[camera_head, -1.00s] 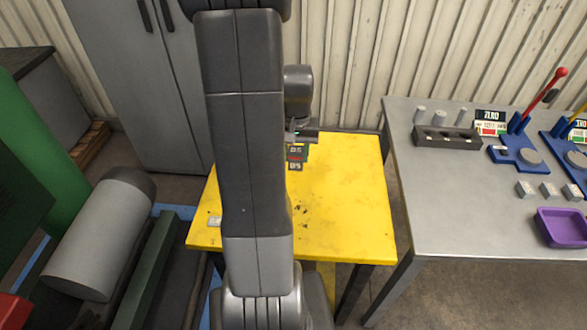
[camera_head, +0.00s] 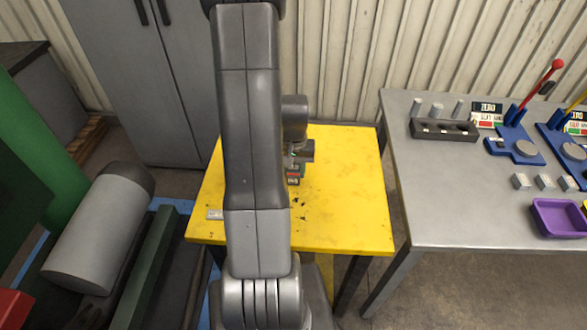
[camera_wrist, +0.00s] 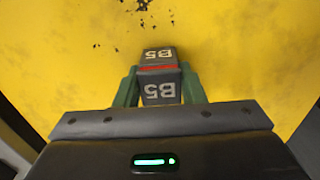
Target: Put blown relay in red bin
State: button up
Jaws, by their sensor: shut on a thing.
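The relay is a dark grey block (camera_wrist: 159,55) marked "B5" with a red band across it. In the wrist view it sits between the green fingers of my gripper (camera_wrist: 160,75), which are shut on its sides. In the head view the relay (camera_head: 293,179) shows just below my gripper (camera_head: 295,165), over the yellow table (camera_head: 345,190). I cannot tell whether it touches the tabletop. A red object (camera_head: 12,309) is cut off at the lower left corner; I cannot tell whether it is the red bin.
A small pale metal piece (camera_head: 215,214) lies at the yellow table's left edge. A grey bench (camera_head: 450,205) at the right holds a purple tray (camera_head: 560,217), small blocks and levers. A grey cylinder (camera_head: 95,235) and green machinery stand at the left.

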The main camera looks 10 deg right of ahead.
jog(key=shift+f, duration=0.1)
jog(key=shift+f, duration=0.15)
jog(key=o, duration=1)
